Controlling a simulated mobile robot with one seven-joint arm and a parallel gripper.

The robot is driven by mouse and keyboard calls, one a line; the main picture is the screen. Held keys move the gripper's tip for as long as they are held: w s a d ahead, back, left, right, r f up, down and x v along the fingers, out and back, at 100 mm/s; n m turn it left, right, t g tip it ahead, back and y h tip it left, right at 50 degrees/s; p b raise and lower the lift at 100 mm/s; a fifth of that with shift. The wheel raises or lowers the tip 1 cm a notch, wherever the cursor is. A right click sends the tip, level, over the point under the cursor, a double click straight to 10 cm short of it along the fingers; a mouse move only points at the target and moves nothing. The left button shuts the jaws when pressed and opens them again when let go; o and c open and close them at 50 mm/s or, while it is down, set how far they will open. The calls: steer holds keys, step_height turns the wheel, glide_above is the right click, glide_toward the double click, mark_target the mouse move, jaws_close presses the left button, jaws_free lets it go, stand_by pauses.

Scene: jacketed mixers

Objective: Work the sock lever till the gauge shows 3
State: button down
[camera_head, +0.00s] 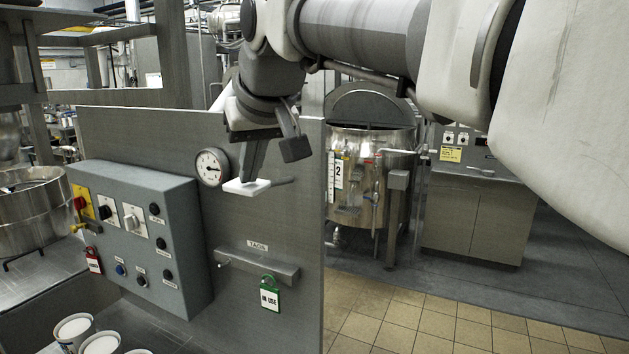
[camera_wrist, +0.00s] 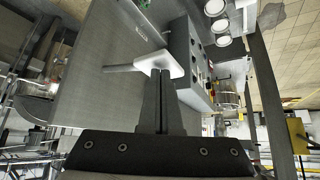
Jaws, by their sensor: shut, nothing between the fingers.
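The gauge (camera_head: 212,167) is a round white dial in a dark rim on the upright grey panel. Its needle appears to point right; the numbers are too small to read. Right of it a white plate (camera_head: 246,187) stands out, with a short grey rod, seemingly the lever (camera_head: 283,181), to its right. In the wrist view the plate (camera_wrist: 160,62) lies just beyond my fingertips and the rod (camera_wrist: 118,68) points left. My gripper (camera_head: 249,177) is shut and empty, its tips (camera_wrist: 161,76) at the plate. I cannot tell whether they touch it.
A grey control box (camera_head: 180,240) with knobs and buttons juts out left of the gauge. Below, a tag rail (camera_head: 255,266) carries a green tag (camera_head: 270,297). White tubs (camera_head: 102,343) stand at lower left. A steel mixer (camera_head: 360,190) is behind, with open tiled floor at right.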

mark_target(254, 190)
steer(key=shift+f, duration=0.1)
step_height(254, 190, down, 4)
steer(key=b, duration=0.3)
steer(key=shift+f+b, duration=0.2)
steer(key=shift+b, duration=0.2)
steer(key=shift+r, duration=0.1)
steer(key=shift+s+d, duration=0.1)
steer(key=shift+s+d+r, duration=0.25)
steer(key=shift+s+d, duration=0.15)
steer(key=shift+s, duration=0.25)
steer(key=shift+s+d+r, duration=0.25)
steer(key=shift+s+d, duration=0.1)
steer(key=shift+s, duration=0.25)
